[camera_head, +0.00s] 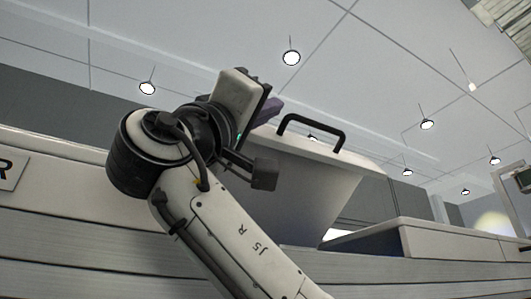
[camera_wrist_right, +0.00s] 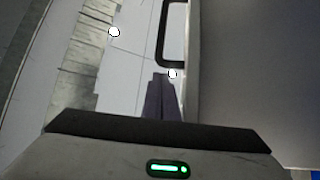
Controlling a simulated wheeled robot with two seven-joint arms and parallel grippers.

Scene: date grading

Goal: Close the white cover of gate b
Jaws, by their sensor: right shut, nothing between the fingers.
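A white cover (camera_head: 290,180) with a black bar handle (camera_head: 312,131) stands raised and tilted above the counter front in the head view. I see no label that tells which gate it is. My right gripper (camera_head: 268,110) is at the cover's upper left, with its purple fingers partly hidden behind my wrist. In the right wrist view, the shut, empty fingers (camera_wrist_right: 160,96) point along the cover's edge, near the handle (camera_wrist_right: 164,40). The cover's grey-looking face (camera_wrist_right: 255,75) fills the right side there. I cannot tell whether the fingers touch it. My left gripper is not in view.
A long white slatted counter front (camera_head: 70,240) runs across the bottom. A white box-like housing (camera_head: 450,240) with a dark side is at the right. Ceiling lamps hang above; the space over the cover is free.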

